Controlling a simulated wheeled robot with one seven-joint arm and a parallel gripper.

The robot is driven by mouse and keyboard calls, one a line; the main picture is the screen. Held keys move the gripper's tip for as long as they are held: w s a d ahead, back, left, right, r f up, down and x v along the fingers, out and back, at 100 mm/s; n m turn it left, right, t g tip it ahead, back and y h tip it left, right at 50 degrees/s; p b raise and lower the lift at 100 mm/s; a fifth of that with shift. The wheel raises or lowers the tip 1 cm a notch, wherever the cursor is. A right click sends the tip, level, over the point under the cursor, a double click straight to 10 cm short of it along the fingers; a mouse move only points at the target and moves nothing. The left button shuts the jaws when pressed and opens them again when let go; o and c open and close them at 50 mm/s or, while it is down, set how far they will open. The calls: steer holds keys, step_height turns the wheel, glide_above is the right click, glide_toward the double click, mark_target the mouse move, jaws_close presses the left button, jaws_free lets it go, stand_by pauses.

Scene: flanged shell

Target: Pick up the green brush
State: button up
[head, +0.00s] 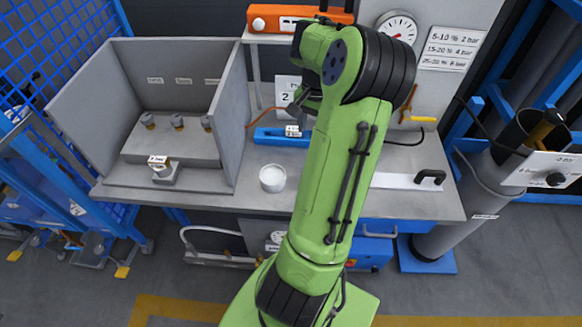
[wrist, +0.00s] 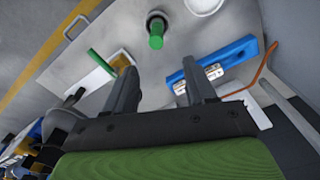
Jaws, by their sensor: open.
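Two green things show in the wrist view, and I cannot tell for sure which is the brush. One is a slim green stick (wrist: 102,61) left of my gripper, beside a white panel. The other is a short green cylinder (wrist: 156,40) with a dark collar, ahead of the gap between my fingers. My gripper (wrist: 160,68) is open, with nothing visible between its two dark fingers. Both green things stand apart from the fingers. In the head view my green arm covers this part of the bench, so neither shows there.
A white cup (head: 272,178) stands on the bench (head: 238,200). A grey open-front booth (head: 85,95) is at left. A gauge (head: 397,28) is on the back panel.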

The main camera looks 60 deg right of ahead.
steer(key=f, duration=0.5)
steer(key=f+b, duration=0.1)
steer(key=f, duration=0.9)
steer(key=shift+s+f, duration=0.35)
steer(key=shift+r, duration=0.1)
jaws_close()
